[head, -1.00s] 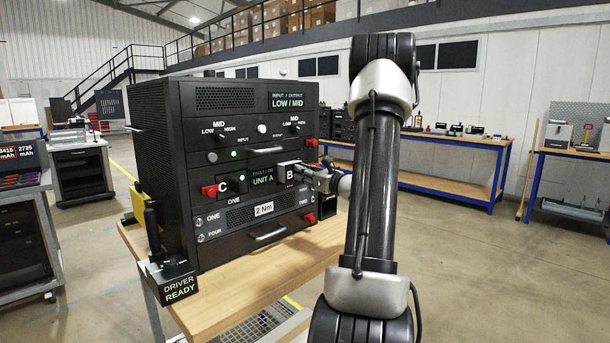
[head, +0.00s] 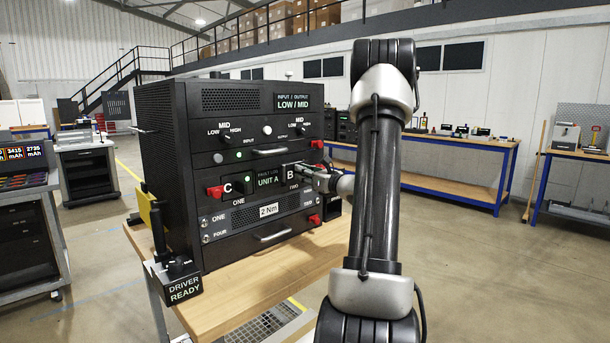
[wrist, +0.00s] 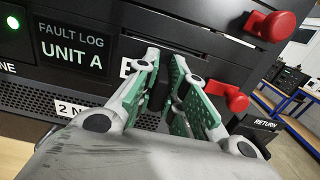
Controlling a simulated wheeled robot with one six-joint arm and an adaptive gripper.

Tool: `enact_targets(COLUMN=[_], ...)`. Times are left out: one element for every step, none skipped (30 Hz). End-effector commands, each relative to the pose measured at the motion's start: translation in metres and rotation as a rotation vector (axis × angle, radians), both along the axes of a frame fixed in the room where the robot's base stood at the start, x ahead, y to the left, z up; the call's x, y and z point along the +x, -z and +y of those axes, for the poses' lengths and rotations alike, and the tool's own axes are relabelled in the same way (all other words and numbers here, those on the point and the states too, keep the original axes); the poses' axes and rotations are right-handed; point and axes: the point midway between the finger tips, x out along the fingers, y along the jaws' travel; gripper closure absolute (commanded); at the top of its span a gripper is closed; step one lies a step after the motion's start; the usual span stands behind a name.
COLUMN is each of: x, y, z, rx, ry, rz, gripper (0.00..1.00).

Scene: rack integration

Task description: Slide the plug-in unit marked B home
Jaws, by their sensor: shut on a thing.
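The plug-in unit marked B (head: 290,173) sits in the middle row of the black rack (head: 250,101), right of the UNIT A display (head: 268,180). Its face looks about level with the faces around it; I cannot tell whether it is fully seated. In the wrist view, the marked face (wrist: 125,68) is partly hidden by a finger. My gripper (head: 314,175) is in front of unit B at its right side. In the wrist view, my gripper (wrist: 173,88) has its green-padded fingers shut on a dark part of the unit, probably its handle.
Red knobs (wrist: 271,25) also stick out close to the right of my gripper. A driver stand (head: 184,288) is at the bench's left corner. The bench top (head: 270,270) is clear in front.

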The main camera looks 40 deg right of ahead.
Motion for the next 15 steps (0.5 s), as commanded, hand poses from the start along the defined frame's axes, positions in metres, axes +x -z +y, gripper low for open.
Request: enact_targets(x=[0.001,0.002,0.003,0.004,0.004,0.005,0.006,0.007,0.008,0.008,0.009,0.010,0.011,0.012,0.013], y=[-0.001,-0.001,-0.001,-0.001,-0.001,-0.001,-0.001,-0.001,-0.001,-0.001,-0.001,-0.001,-0.001,-0.001,-0.001], z=[0.000,0.000,0.000,0.000,0.000,0.000,0.000,0.000,0.000,0.000,0.001,0.001,0.001,0.001,0.001], rx=[-0.001,-0.001,-0.001,-0.001,-0.001,-0.001,-0.001,-0.001,-0.001,-0.001,-0.001,-0.001,-0.001,-0.001,-0.001], ry=[0.000,0.000,0.000,0.000,0.000,0.000,0.000,0.000,0.001,0.001,0.001,0.001,0.000,0.000,0.000], rz=[-0.003,-0.003,-0.003,-0.002,-0.002,-0.002,-0.002,-0.002,-0.002,-0.002,-0.002,-0.002,-0.002,-0.002,-0.002], gripper=[1.00,1.00,1.00,1.00,1.00,1.00,1.00,1.00,1.00,1.00,1.00,1.00,1.00,1.00,1.00])
